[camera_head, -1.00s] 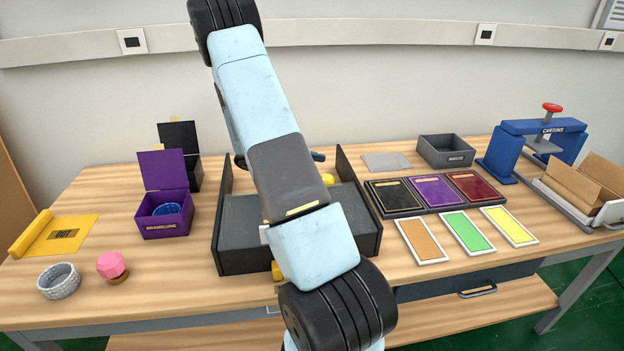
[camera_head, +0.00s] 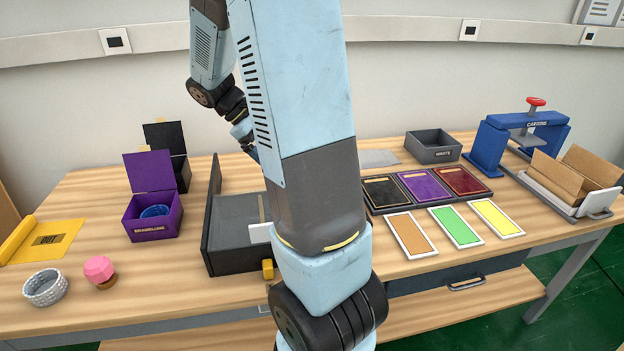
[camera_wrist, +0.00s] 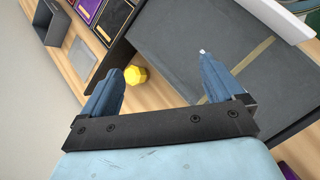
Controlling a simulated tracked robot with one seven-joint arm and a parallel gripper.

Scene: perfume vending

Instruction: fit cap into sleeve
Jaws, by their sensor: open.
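A yellow faceted piece (camera_wrist: 135,75), which may be the cap, sits beside the dark tray wall (camera_wrist: 118,55) in the wrist view. My gripper (camera_wrist: 160,70) is open and empty above the tray, its two blue fingers wide apart. In the head view my arm hides most of my gripper and the right part of the dark tray (camera_head: 238,262). A pink faceted top on a brown base (camera_head: 99,270) stands at the table's front left. I cannot tell which thing is the sleeve.
A purple box (camera_head: 150,222) holding a blue ring, a grey woven ring (camera_head: 45,288) and a yellow sheet (camera_head: 48,240) lie left. Colour panels (camera_head: 455,226), a grey waste bin (camera_head: 433,147) and a blue press (camera_head: 520,135) stand right. A yellow block (camera_head: 267,268) is at the tray's front.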

